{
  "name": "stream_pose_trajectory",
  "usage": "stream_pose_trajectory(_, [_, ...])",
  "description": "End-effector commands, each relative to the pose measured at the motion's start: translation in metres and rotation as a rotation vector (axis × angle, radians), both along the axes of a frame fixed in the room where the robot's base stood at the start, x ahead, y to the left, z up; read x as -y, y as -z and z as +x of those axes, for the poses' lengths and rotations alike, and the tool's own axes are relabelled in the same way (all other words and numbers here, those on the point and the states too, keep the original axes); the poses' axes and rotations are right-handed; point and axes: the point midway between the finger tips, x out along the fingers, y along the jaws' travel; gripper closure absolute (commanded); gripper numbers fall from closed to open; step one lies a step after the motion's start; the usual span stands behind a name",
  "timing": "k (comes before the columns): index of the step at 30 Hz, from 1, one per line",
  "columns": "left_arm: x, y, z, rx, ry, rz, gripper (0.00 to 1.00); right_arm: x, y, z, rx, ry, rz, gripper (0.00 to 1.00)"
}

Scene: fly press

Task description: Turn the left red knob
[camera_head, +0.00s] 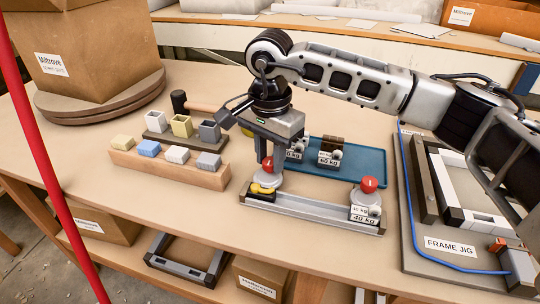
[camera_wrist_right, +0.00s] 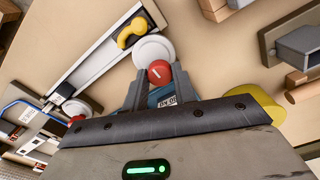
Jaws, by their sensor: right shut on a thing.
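The left red knob (camera_head: 267,164) sits above a round pale base at the left end of a grey metal rail (camera_head: 312,208). My right gripper (camera_head: 265,150) reaches down over it from above. In the right wrist view the red knob (camera_wrist_right: 160,72) shows between the fingertips of my right gripper (camera_wrist_right: 161,80), which is shut on it. A white line marks the knob's top. The right red knob (camera_head: 368,184) stands at the rail's other end, above "40 kg" labels. My left gripper is not in view.
A yellow piece on a black block (camera_head: 262,190) lies close to the left knob. A blue tray (camera_head: 365,160) with weights is behind the rail. A wooden block with coloured pieces (camera_head: 170,168) stands left, a jig board (camera_head: 450,262) right. Bare table lies in front.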

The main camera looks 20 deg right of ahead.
Motion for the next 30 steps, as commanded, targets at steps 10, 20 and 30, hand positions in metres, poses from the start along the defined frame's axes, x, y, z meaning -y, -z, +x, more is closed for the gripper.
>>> stream_pose_trajectory(10, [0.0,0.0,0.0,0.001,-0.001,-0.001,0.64,0.0,-0.002,0.001,0.004,-0.007,0.001,0.96])
stream_pose_trajectory(20, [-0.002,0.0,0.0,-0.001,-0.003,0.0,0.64,0.0,-0.001,0.0,0.002,-0.005,0.0,0.51])
stream_pose_trajectory(30, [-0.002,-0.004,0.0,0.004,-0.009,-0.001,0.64,-0.001,-0.036,0.001,0.007,-0.005,0.001,0.51])
